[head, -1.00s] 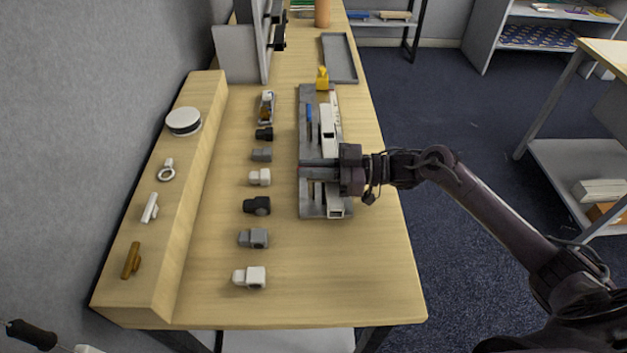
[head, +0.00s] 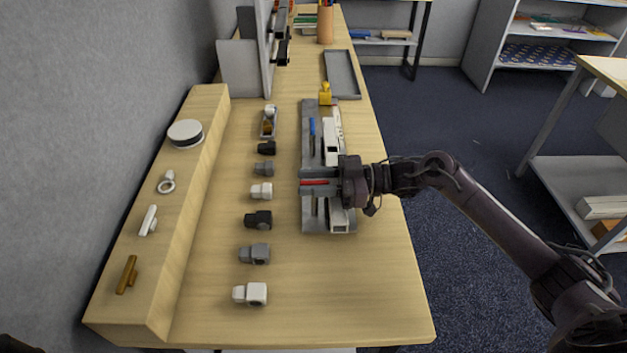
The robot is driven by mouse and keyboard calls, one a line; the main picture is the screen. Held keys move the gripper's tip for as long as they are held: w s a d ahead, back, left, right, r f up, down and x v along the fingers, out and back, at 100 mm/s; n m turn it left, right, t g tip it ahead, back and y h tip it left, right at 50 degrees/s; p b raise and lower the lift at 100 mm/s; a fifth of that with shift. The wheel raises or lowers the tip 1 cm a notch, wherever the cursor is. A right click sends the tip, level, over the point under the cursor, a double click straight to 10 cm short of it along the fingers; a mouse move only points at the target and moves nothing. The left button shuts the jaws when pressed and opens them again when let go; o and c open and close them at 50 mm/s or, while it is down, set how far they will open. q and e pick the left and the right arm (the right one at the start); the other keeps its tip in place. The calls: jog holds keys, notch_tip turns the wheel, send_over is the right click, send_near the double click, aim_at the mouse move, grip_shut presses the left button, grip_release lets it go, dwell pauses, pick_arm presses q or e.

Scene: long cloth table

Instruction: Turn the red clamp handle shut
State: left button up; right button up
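The grey fixture (head: 309,218) lies lengthwise near the table's right edge. It carries a blue handle (head: 312,128), which points along the fixture, and pale blocks. My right gripper (head: 315,182) reaches over the fixture from the right. The red clamp handle (head: 314,182) shows as a thin strip between its two grey fingers and lies crosswise to the fixture. I cannot tell whether the fingers press on it. The gripper hides the handle's right end and its pivot. A yellow part (head: 325,95) stands at the fixture's far end. My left gripper is not in view.
Several small black, grey and white fittings, such as a white one (head: 250,294), stand in a row left of the fixture. A wooden ledge (head: 196,150) holds small parts at left. A grey tray (head: 342,75) lies beyond. The near right tabletop is clear.

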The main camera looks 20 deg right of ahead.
jog(key=shift+d, duration=0.2)
jog(key=b+v, duration=0.2)
jog(key=v, duration=0.5)
jog(key=shift+a+f, duration=0.1)
jog(key=shift+f, duration=0.05)
jog(key=shift+s+d, duration=0.15)
jog(key=shift+d, duration=0.2)
jog(key=shift+d, duration=0.1)
